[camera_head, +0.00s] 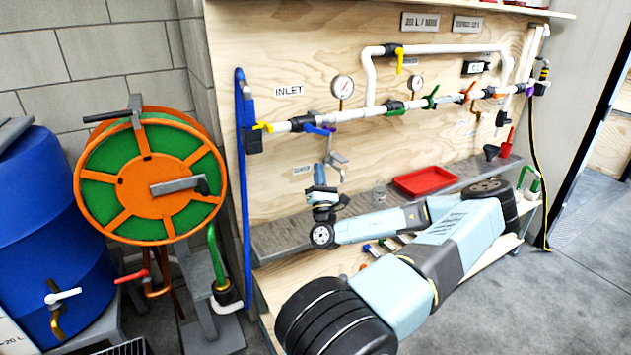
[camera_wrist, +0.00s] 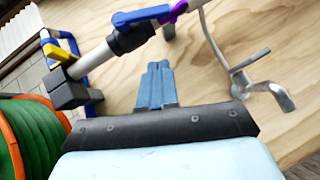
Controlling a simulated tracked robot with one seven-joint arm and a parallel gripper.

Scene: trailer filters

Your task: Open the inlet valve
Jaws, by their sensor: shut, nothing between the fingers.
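The inlet valve with a yellow handle (camera_head: 263,127) sits at the left end of the white pipe, below the INLET label (camera_head: 289,90). In the wrist view the yellow handle (camera_wrist: 59,53) sticks out from a black valve body (camera_wrist: 68,92) at the left. I cannot tell its exact angle to the pipe. My gripper (camera_head: 319,168) is in front of the board, below and right of this valve. In the wrist view its blue fingers (camera_wrist: 155,72) are together and empty, apart from the handle.
A blue-handled valve (camera_wrist: 140,15) with a purple part (camera_wrist: 174,12) lies on the pipe just above my fingers. A metal tap (camera_wrist: 270,90) hangs at the right. A hose reel (camera_head: 150,175) stands left of the board. A red tray (camera_head: 424,181) rests on the shelf.

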